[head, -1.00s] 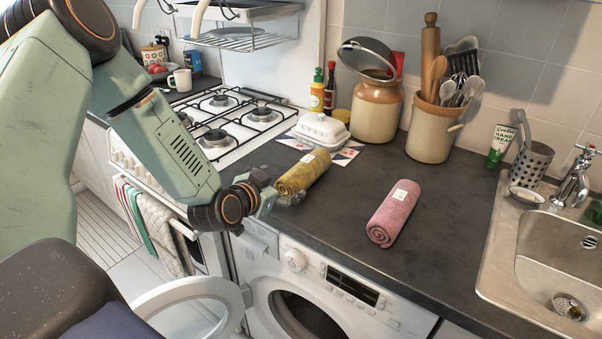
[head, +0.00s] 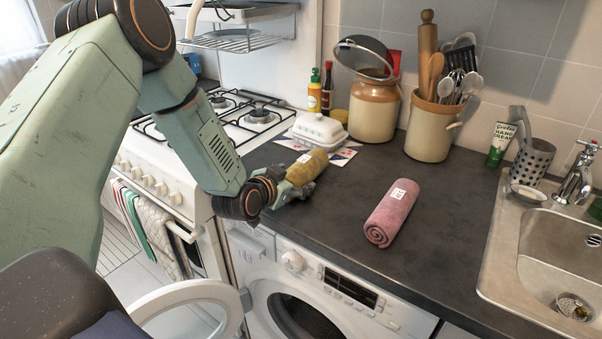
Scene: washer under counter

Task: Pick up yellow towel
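The yellow towel (head: 309,166) is rolled up, with a small white tag, and lies on the dark counter left of the pink towel. My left gripper (head: 294,188) is at the near-left end of the yellow towel, low over the counter. Its fingers overlap that end of the roll and partly hide it. I cannot tell whether they are apart or closed on it. My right gripper is not in view.
A rolled pink towel (head: 391,213) lies to the right. A white butter dish (head: 318,130) stands just behind the yellow towel. The washing machine (head: 335,295) below has its door (head: 190,292) open. A sink (head: 550,255) is at the right.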

